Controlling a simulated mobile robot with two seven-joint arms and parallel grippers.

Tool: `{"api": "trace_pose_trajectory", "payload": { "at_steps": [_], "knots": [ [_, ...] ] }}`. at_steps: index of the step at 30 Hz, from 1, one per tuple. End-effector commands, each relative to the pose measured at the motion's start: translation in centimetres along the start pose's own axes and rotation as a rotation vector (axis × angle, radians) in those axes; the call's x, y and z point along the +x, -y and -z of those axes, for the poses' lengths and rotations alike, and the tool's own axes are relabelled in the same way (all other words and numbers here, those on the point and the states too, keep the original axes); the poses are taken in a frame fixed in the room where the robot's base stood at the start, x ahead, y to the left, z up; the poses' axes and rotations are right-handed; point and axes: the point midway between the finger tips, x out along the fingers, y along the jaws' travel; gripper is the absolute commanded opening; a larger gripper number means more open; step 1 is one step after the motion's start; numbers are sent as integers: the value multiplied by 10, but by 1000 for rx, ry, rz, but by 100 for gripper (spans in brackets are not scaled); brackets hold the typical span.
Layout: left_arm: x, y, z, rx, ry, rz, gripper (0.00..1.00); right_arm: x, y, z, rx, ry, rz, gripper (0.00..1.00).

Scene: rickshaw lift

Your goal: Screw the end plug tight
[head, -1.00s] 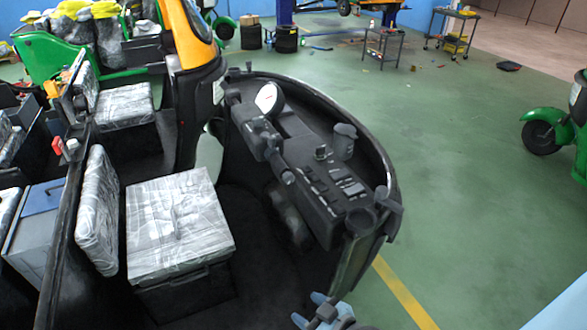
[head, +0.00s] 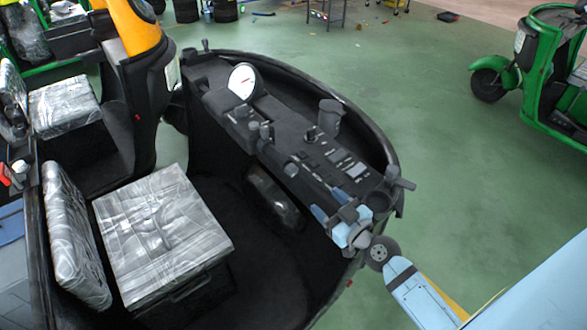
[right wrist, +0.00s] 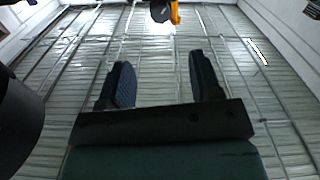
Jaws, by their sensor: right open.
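My right gripper (head: 345,222) is in front of the near end of the black dashboard (head: 290,150), its arm coming in from the lower right. In the right wrist view, the fingers of this gripper (right wrist: 162,78) are apart with nothing between them. I cannot make out an end plug in either view. A dark handle (head: 401,182) sticks out at the dashboard's near right corner, just beyond the gripper. Whether the gripper touches the dashboard is unclear.
The dashboard carries a white dial (head: 242,80) and a dark cup (head: 330,115). A wrapped seat (head: 162,235) stands to the left. A green vehicle (head: 535,75) is at the upper right. Open green floor (head: 440,150) lies right of the cab.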

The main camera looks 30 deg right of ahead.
Motion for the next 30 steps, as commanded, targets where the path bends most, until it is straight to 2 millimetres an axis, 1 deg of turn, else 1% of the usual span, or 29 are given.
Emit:
{"api": "trace_pose_trajectory", "payload": {
  "at_steps": [5, 8, 12, 15, 18, 21, 24, 30],
  "knots": [
    [-8, -2, 7, -3, 4, 0, 43, 28, -1, 4, 4, -3, -1, 58],
    [-13, -1, 12, -4, 5, 2, 43, 50, -1, 5, 3, -3, -1, 58],
    [-18, 0, 17, -4, 7, 7, 43, 80, 0, 4, 3, -2, -1, 58],
    [-21, 2, 20, -6, 7, 10, 43, 99, 0, 4, 3, -1, 0, 58],
    [-22, 2, 22, -11, 7, 12, 43, 114, 0, 2, 3, -1, 0, 58],
    [-21, 2, 22, -26, 9, 17, 43, 125, 0, 2, 3, -1, 0, 58],
    [-18, 0, 23, -39, 10, 20, 43, 131, 0, 1, 1, 1, 1, 58],
    [-13, 3, 24, -41, 8, 23, 43, 133, 1, 0, 1, 0, 1, 58]
  ]
}}
